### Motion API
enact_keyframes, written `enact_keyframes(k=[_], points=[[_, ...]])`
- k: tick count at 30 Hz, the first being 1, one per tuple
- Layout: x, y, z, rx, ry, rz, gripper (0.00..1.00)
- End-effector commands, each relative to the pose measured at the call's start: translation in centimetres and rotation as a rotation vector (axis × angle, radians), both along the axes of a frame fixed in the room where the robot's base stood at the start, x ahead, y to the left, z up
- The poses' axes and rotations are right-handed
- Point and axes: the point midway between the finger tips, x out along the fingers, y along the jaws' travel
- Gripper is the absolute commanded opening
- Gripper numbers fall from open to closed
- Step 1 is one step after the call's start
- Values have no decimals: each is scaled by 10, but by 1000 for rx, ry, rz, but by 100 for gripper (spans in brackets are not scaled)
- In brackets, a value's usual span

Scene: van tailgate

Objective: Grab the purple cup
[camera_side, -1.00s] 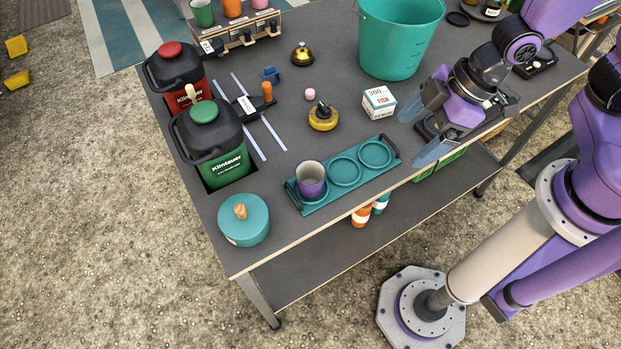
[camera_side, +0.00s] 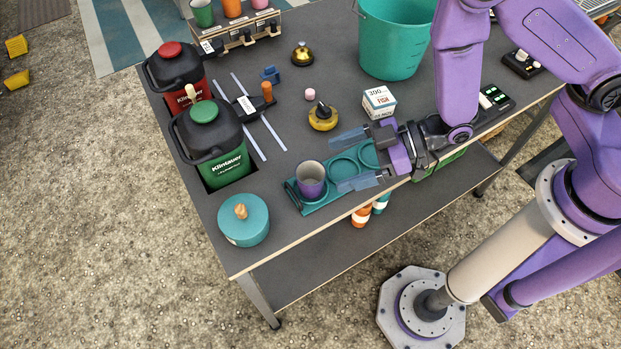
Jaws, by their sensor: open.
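The purple cup (camera_side: 311,186) stands upright in the left end ring of the teal tray (camera_side: 301,208). Its inside is pale grey and looks empty. My gripper (camera_side: 344,162) is open, with its two translucent blue fingers pointing left toward the cup. The gripper is to the right of the cup, over the tray's other rings. The lower finger's tip is close to the cup's right side; I cannot tell whether they touch. The gripper hides the right end of the tray.
A teal round lidded pot (camera_side: 244,222) stands left of the tray. A yellow-based knob (camera_side: 323,117) and a white box (camera_side: 379,102) stand behind it. A green jerrycan (camera_side: 212,147) is at the left, and a teal bucket (camera_side: 396,45) at the back. The table's front edge runs close by the tray.

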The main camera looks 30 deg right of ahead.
Motion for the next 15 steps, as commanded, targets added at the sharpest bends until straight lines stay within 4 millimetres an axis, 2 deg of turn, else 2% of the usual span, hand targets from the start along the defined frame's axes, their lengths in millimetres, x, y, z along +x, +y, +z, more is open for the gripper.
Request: enact_keyframes(k=[10, 15], points=[[10, 21, -9, 14, -6, 0, 90], [19, 42, -19, 16, -6, 0, 90]])
